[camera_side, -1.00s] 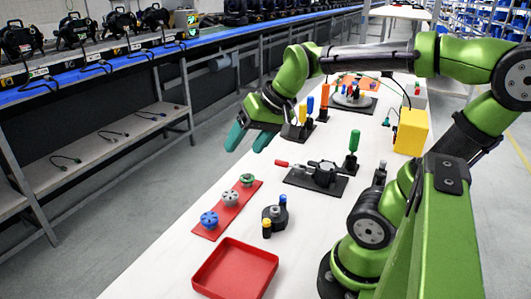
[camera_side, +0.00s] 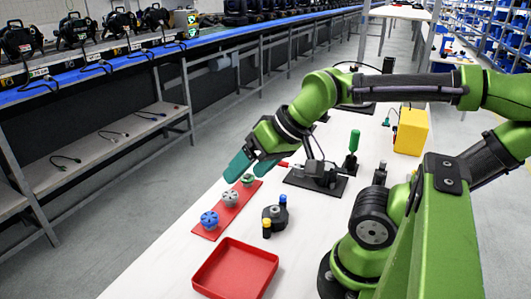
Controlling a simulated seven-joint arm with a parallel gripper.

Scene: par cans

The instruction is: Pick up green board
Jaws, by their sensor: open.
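A red strip (camera_side: 233,212) lies on the white table with three small round parts in a row. The far part has a green top (camera_side: 247,180) and is the only green piece on the strip. The middle part is grey (camera_side: 230,197) and the near one is blue (camera_side: 210,219). My gripper (camera_side: 252,175) is open and empty, its teal fingers pointing down. In the picture the green-topped part shows between the fingertips. I cannot tell how high the fingers are above it.
A black round fixture (camera_side: 274,216) with blue and yellow pegs stands right of the strip. An empty red tray (camera_side: 236,270) lies in front. A black clamp fixture (camera_side: 318,178), a green-handled tool (camera_side: 352,150) and a yellow box (camera_side: 411,132) stand behind to the right.

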